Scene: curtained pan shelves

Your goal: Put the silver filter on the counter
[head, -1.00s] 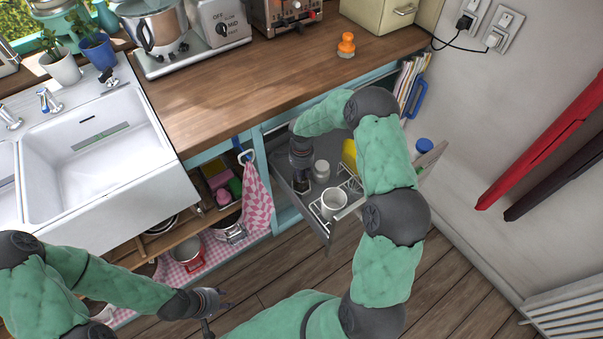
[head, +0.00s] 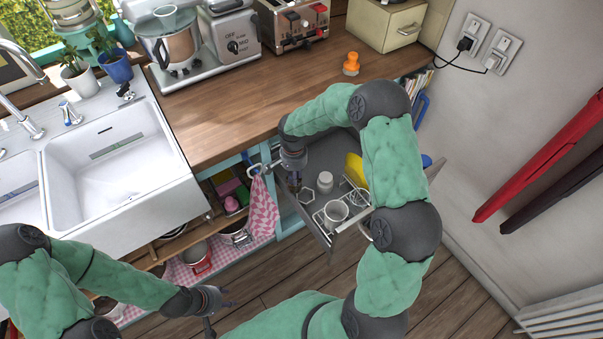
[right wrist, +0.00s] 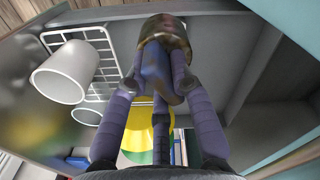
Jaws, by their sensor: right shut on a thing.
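My right gripper (head: 295,183) is over the left part of the open drawer (head: 331,145). In the right wrist view its fingers (right wrist: 162,75) are closed around a short, shiny round metal piece, the silver filter (right wrist: 166,30), which mirrors dark and brown tones. In the head view the filter is too small and dark to make out clearly. The counter (head: 225,105) is a wooden top above and behind the drawer. My left gripper (head: 218,304) is open and empty, low at the front left over the floor.
The drawer holds a white cup (head: 336,212), a white jar (head: 325,181), a white wire rack, a hexagonal outline (head: 307,196) and a yellow thing (head: 354,168). An orange object (head: 351,64), toaster (head: 291,22) and coffee machine (head: 180,50) stand on the counter; its middle is clear.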

